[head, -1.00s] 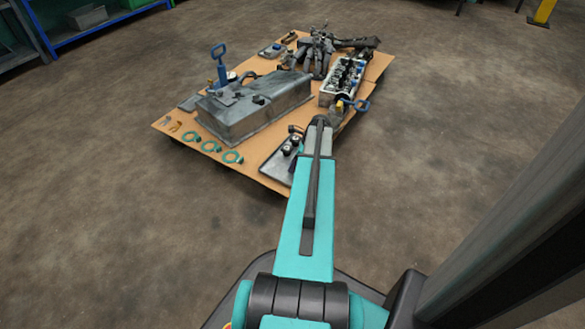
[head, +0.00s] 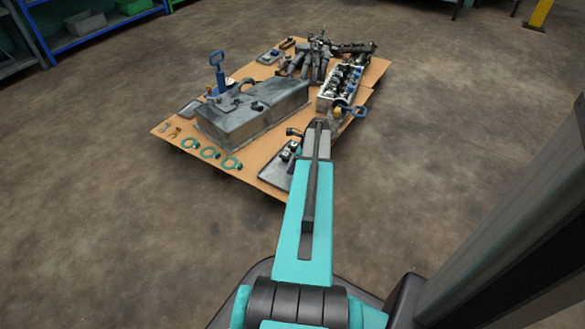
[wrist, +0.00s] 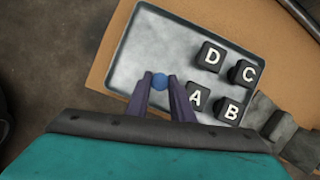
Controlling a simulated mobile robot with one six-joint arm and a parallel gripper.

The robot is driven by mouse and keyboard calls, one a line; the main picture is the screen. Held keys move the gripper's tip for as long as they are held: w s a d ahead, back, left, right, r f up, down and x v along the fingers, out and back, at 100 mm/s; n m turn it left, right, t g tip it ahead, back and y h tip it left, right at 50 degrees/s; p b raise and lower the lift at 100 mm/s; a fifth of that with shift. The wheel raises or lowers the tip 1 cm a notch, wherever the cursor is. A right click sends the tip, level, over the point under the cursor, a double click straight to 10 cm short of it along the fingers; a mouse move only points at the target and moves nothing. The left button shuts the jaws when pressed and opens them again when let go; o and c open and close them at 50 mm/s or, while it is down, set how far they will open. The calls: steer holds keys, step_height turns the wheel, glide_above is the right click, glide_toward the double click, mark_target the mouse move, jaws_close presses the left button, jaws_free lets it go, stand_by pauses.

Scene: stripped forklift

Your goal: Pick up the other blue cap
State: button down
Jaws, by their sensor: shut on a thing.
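A small round blue cap (wrist: 160,81) is between the fingertips of my gripper (wrist: 160,84) in the wrist view. My gripper is shut on it, over the bare left part of a shallow metal tray (wrist: 180,40). I cannot tell how high the cap is above the tray. The tray also shows in the head view (head: 272,177), at the near corner of the brown board, partly hidden by my arm.
Several black lettered blocks stand in the tray, such as the D block (wrist: 211,56) and the A block (wrist: 196,97). The floor around is clear.

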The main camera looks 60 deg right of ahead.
steer(key=shift+p+v, duration=0.6)
steer(key=shift+v, duration=0.5)
steer(key=s+p, duration=0.5)
steer(key=s, duration=1)
steer(key=shift+a+r, duration=0.3)
steer(key=shift+r, duration=0.2)
steer(key=shift+s, duration=0.1)
